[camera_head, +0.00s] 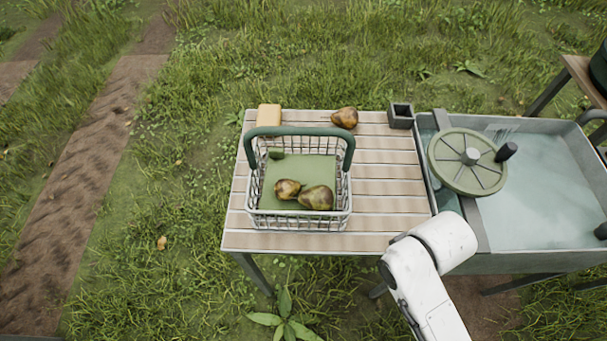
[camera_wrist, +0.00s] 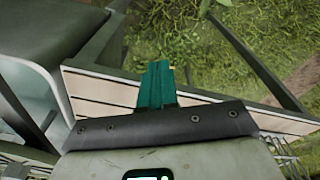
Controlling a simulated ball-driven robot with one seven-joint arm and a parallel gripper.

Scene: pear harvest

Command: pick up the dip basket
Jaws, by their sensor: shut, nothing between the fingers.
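The dip basket (camera_head: 298,222) is a wire basket with a green handle (camera_head: 300,131) arched upright over it. It stands on the left part of a slatted table and holds two brown-green pears (camera_head: 316,197) on a green base. My gripper (camera_wrist: 157,75) shows in the wrist view as teal fingers closed together with nothing between them. They are over the table edge, apart from the basket, whose wires seem to show at the lower right there. In the head view my white arm is at the table's front right corner and the fingers are hidden.
On the slatted table (camera_head: 385,188) are a yellow block (camera_head: 269,116), a loose pear (camera_head: 344,117) and a dark square cup (camera_head: 401,115) along the back edge. A water basin (camera_head: 500,262) with a green spoked wheel (camera_head: 467,161) adjoins on the right. The table right of the basket is clear.

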